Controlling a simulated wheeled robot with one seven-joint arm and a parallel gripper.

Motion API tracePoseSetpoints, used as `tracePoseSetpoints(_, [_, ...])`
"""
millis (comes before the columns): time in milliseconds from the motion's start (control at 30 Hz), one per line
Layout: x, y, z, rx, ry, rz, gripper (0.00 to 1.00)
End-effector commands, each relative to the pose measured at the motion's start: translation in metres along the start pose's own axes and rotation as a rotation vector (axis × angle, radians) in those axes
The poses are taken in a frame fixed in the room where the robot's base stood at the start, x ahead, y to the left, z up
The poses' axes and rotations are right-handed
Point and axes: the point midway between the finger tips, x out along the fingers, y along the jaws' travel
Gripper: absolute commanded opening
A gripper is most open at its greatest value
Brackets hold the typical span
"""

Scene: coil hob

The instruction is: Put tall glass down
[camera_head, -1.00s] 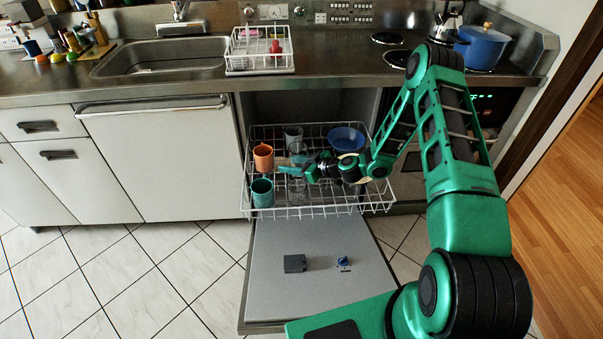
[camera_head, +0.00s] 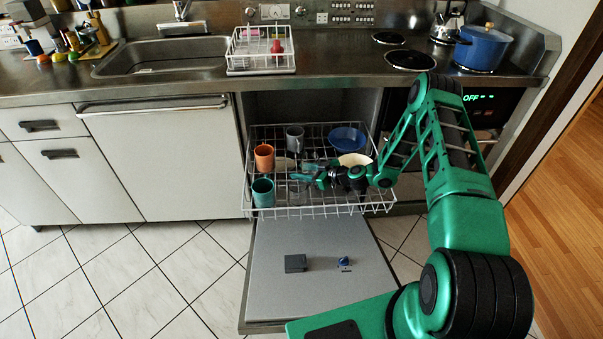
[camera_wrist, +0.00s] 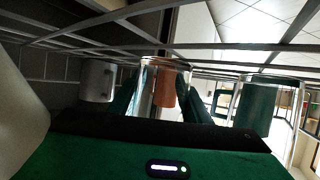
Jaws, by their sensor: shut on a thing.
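The tall glass (camera_head: 296,191) is clear and hard to make out in the head view, at the front left part of the pulled-out dish rack (camera_head: 321,209). My gripper (camera_head: 303,176) reaches in from the right and is shut on it. In the wrist view the glass (camera_wrist: 152,78) stands between my two green fingers (camera_wrist: 165,95). An orange cup shows through and behind it. The wrist picture appears upside down, with rack wires along its top. I cannot tell whether the glass base touches the wires.
An orange cup (camera_head: 264,157) and a teal cup (camera_head: 262,192) stand on the rack's left side. A grey cup (camera_head: 295,138) and a blue bowl (camera_head: 346,138) are behind, and a cream bowl (camera_head: 356,160) is beside my wrist. The open door (camera_head: 317,292) lies below.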

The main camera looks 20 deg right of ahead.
Motion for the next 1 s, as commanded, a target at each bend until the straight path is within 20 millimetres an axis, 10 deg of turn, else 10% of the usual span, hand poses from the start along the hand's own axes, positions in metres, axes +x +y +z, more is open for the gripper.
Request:
tracePoseSetpoints(100, [0.001, 0.0, 0.001, 0.0, 0.001, 0.0, 0.15])
tracePoseSetpoints(133, [0.001, 0.0, 0.001, 0.0, 0.0, 0.0, 0.48])
tracePoseSetpoints(200, [0.001, 0.0, 0.001, 0.0, 0.0, 0.0, 0.62])
tracePoseSetpoints(633, [-0.008, 0.001, 0.0, 0.0, 0.0, 0.001, 0.62])
tracePoseSetpoints(1000, [-0.077, 0.001, 0.0, 0.002, -0.002, 0.003, 0.62])
